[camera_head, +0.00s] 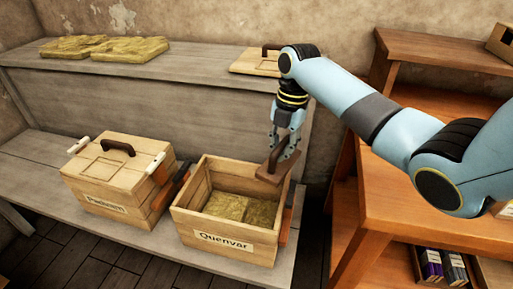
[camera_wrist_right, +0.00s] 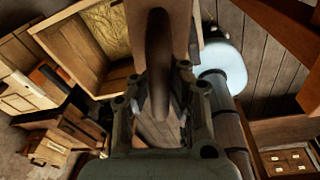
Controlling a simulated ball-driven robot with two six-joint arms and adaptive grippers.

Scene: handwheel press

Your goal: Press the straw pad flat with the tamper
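The straw pad (camera_head: 240,208) lies inside the open wooden crate labelled Quenvar (camera_head: 222,241). It also shows in the crate at the top of the right wrist view (camera_wrist_right: 106,28). My right gripper (camera_head: 284,150) is above the crate's right rear side, shut on the handle of the brown tamper (camera_head: 270,177). The tamper hangs tilted near the crate's right wall; whether it touches the wall I cannot tell. In the right wrist view its dark handle (camera_wrist_right: 159,62) runs between the fingers. My left gripper is not in view.
A closed crate with a lid (camera_head: 115,172) stands to the left on the grey bench. More straw pads (camera_head: 130,48) and a loose lid (camera_head: 250,63) lie on the upper shelf. An orange-brown shelf unit (camera_head: 400,215) stands to the right, close to my right arm.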

